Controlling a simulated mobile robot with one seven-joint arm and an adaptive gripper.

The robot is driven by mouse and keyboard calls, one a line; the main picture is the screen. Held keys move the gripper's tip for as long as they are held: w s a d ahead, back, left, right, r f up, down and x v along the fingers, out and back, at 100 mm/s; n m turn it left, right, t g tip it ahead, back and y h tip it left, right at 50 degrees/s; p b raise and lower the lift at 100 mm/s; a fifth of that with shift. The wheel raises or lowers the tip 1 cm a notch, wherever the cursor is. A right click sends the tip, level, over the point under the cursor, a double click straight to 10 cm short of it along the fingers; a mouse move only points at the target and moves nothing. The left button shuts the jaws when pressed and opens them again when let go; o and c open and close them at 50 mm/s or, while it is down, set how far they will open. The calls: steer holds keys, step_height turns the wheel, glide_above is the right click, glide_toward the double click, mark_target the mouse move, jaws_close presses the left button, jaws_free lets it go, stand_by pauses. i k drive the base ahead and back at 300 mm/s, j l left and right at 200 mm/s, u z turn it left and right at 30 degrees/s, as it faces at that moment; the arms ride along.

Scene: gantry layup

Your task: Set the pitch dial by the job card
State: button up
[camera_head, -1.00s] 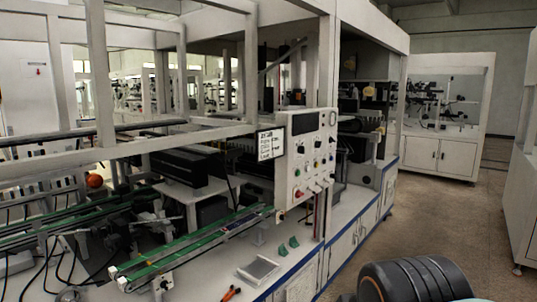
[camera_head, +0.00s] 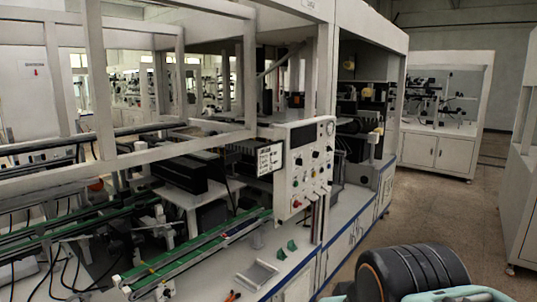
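A white control panel (camera_head: 297,193) stands upright at the front edge of the gantry machine. It carries a dark display (camera_head: 303,135), several black knobs and several coloured buttons; I cannot tell which knob is the pitch dial. A white card with dark print, likely the job card (camera_head: 269,159), is fixed at the panel's left side; its text is too small to read. A thick black ribbed part of my arm shows at the bottom right, apart from the panel. My gripper is not in view.
A green-edged conveyor (camera_head: 190,250) runs along the worktop left of the panel. A grey tray (camera_head: 257,274) and small green pieces (camera_head: 287,249) lie on the worktop. Frame posts stand at the left. The floor (camera_head: 440,215) to the right is clear up to a white cabinet (camera_head: 440,150).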

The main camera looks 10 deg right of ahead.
mark_target(300, 161)
steer(key=i+l, duration=0.25)
steer(key=l, duration=0.15)
steer(key=i+l, duration=0.25)
steer(key=l, duration=0.2)
steer(key=i+l+z, duration=0.1)
steer(key=i+l, duration=0.2)
steer(key=l, duration=0.1)
